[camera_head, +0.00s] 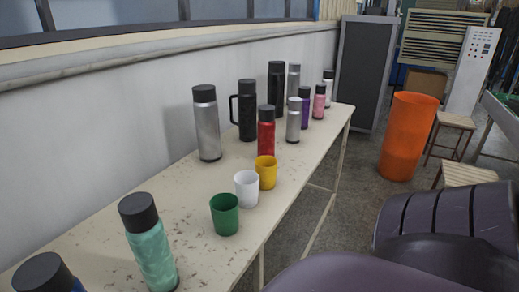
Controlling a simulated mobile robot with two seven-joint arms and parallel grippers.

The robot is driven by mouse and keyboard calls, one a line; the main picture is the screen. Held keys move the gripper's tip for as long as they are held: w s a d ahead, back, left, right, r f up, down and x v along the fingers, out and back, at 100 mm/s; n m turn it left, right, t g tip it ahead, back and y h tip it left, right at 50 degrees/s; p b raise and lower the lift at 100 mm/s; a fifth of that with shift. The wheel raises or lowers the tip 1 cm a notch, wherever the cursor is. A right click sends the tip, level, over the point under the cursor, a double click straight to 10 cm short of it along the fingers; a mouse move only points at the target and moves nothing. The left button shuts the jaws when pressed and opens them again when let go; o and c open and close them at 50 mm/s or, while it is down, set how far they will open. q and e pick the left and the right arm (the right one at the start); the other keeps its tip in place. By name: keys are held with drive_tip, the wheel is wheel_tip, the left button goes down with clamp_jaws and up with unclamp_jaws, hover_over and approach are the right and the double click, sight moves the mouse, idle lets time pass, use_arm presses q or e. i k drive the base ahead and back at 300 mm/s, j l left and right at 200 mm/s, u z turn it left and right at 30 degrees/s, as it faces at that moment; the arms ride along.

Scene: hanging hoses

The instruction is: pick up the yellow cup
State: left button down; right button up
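The yellow cup (266,172) stands upright on the long cream table (205,258), near its right-hand edge. It is the farthest of three cups in a row. The white cup (246,189) is just in front of it, and the green cup (225,214) is nearer still. A red bottle with a dark cap (266,132) stands close behind the yellow cup. In this view the yellow cup overlaps the white cup's edge, and I cannot tell whether they touch. Neither of my grippers is in view.
A grey bottle (207,128) and a black handled bottle (246,112) stand along the wall side. Several more bottles crowd the far end. An orange bin (407,137) and stools (455,121) are on the floor at right.

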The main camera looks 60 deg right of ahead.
sight(266, 173)
drive_tip(key=l+z, duration=0.25)
drive_tip(key=l, duration=1.25)
drive_tip(key=k+l+z, duration=0.1)
drive_tip(key=l, duration=0.2)
drive_tip(key=k+l+z, duration=0.1)
drive_tip(key=l, duration=0.25)
drive_tip(key=k, duration=0.05)
